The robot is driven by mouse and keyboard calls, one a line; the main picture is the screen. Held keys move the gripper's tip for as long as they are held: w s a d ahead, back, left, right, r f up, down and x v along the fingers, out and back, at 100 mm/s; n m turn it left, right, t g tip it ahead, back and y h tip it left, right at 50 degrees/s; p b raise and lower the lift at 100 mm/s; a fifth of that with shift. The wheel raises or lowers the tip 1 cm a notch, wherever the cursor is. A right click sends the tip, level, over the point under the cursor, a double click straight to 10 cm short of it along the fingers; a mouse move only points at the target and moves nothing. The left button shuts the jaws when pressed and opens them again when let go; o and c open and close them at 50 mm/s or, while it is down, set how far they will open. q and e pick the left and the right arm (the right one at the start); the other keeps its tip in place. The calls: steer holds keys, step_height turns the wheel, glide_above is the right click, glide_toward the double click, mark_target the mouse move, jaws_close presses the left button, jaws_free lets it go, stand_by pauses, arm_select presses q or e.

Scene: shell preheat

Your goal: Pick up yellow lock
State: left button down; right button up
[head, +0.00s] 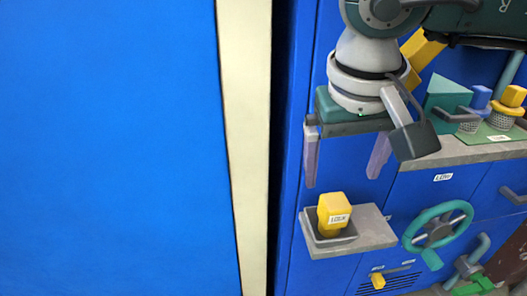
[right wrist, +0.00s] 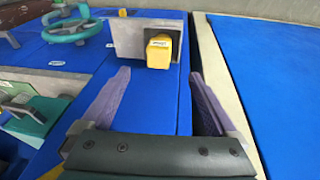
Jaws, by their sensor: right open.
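The yellow lock (head: 334,214) is a small yellow block with a white label. It sits in a grey holder (head: 372,229) on the front of the blue cabinet, in the lower right of the head view. In the right wrist view the yellow lock (right wrist: 159,52) stands at the top middle, beyond the fingertips. My right gripper (head: 345,160) is open and empty, with its two purple-grey fingers spread. In the head view it hangs above the lock, apart from it. In the right wrist view the gripper (right wrist: 158,82) has the lock in line with the gap between its fingers. My left gripper is not in view.
A teal handwheel (head: 437,227) is right of the holder. A grey shelf (head: 470,150) above it carries a teal wedge and yellow and blue knobs. A small yellow part (head: 378,281) is below the holder. A blue panel (head: 110,150) with a cream edge strip (head: 245,130) fills the left.

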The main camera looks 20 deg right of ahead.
mark_target(335, 201)
steer(key=b+x, duration=0.1)
steer(key=x, duration=0.3)
steer(key=shift+w+f, duration=0.2)
steer(key=shift+f, duration=0.05)
steer(key=b+x, duration=0.2)
steer(key=x, duration=0.3)
steer(key=shift+w+d+f, duration=0.1)
steer(key=shift+d+f, duration=0.1)
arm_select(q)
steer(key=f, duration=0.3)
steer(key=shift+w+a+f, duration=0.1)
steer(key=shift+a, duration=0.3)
arm_select(e)
steer(key=c, duration=0.4)
jaws_close()
